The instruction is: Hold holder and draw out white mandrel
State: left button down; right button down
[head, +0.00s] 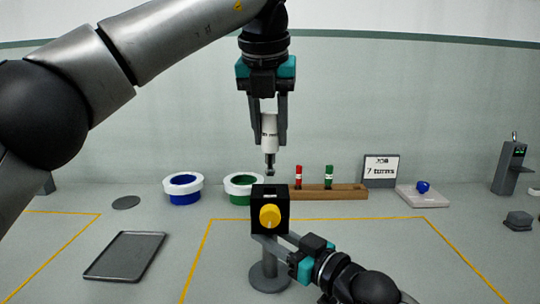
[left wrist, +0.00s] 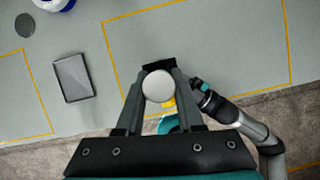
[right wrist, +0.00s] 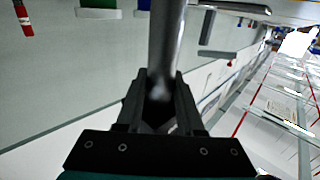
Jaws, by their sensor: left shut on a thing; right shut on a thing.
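The white mandrel (head: 269,128), with a dark tip at its lower end, hangs upright in my left gripper (head: 269,140). The left fingers are shut on its sides. The holder is a black block (head: 258,194) with a yellow knob (head: 270,217) on a grey post and round base (head: 269,279). The mandrel's tip appears just above the block, with a small gap. In the left wrist view the mandrel's round white end (left wrist: 158,86) hides most of the block. My right gripper (head: 279,243) is shut on the holder's post below the block; the grey post (right wrist: 165,50) fills its jaws.
Behind stand a blue-lined bowl (head: 183,188), a green-lined bowl (head: 243,187) and a wooden rack (head: 335,191) with red and green pieces. A "7 turns" sign (head: 381,169) and a blue ball (head: 423,187) are further right. A dark tray (head: 125,256) lies left.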

aim_at(270, 113)
pick_arm(q)
jog(key=shift+r, duration=1.75)
pick_arm(e)
jog(key=shift+f, duration=0.5)
jog(key=c, duration=0.9)
grip_release()
jog(key=o, duration=0.5)
jog(key=shift+r, duration=0.35)
jog(key=shift+c, duration=0.2)
